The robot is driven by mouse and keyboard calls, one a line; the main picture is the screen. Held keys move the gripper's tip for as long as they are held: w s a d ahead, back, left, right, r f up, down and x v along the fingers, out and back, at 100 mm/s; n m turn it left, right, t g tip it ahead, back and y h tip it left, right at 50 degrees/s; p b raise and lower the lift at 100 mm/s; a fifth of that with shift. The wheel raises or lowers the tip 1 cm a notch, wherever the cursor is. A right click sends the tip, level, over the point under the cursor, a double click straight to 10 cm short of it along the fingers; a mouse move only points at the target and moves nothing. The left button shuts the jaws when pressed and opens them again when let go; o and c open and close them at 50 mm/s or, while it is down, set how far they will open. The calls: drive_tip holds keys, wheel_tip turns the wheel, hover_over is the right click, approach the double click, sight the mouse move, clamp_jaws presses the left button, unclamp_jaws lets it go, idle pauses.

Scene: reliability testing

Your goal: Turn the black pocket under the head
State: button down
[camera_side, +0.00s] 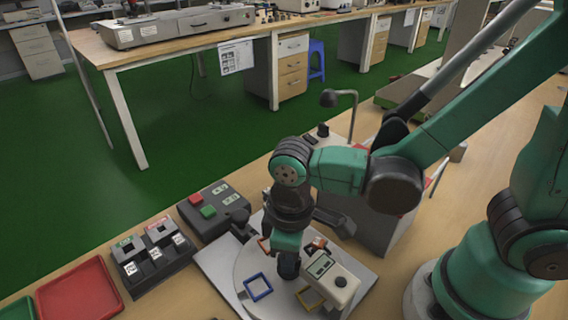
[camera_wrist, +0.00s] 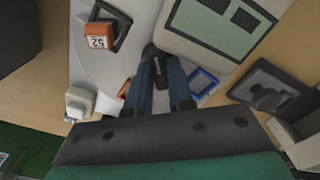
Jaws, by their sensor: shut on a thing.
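A pale round turntable (camera_side: 246,268) carries coloured square pockets; it also shows in the wrist view (camera_wrist: 92,65). The black pocket (camera_wrist: 122,40) is at the upper left there, with an orange block marked 52 (camera_wrist: 98,38) at it. In the side view they are small, just right of my gripper (camera_side: 288,268). My gripper (camera_wrist: 160,78) points down at the disc's middle, its fingers shut on a small dark knob (camera_wrist: 156,52). A pale block-like part (camera_wrist: 80,100) overhangs the disc's left edge in the wrist view; I cannot tell whether this is the head.
A beige unit with a display (camera_side: 330,280) stands close by my gripper. Blue (camera_side: 257,287), yellow (camera_side: 309,298) and orange (camera_side: 264,243) pockets sit around the disc. A button box (camera_side: 208,212), a block rack (camera_side: 150,255) and a red tray (camera_side: 80,294) lie to the left.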

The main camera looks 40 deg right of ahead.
drive_tip(key=m, duration=0.4)
drive_tip(key=shift+m, duration=0.3)
drive_tip(key=m, duration=0.3)
drive_tip(key=shift+m, duration=0.3)
drive_tip(key=m, duration=0.7)
drive_tip(key=shift+m, duration=0.3)
drive_tip(key=c, duration=0.9)
unclamp_jaws()
drive_tip(key=shift+c, duration=0.2)
drive_tip(key=shift+r, duration=2.25)
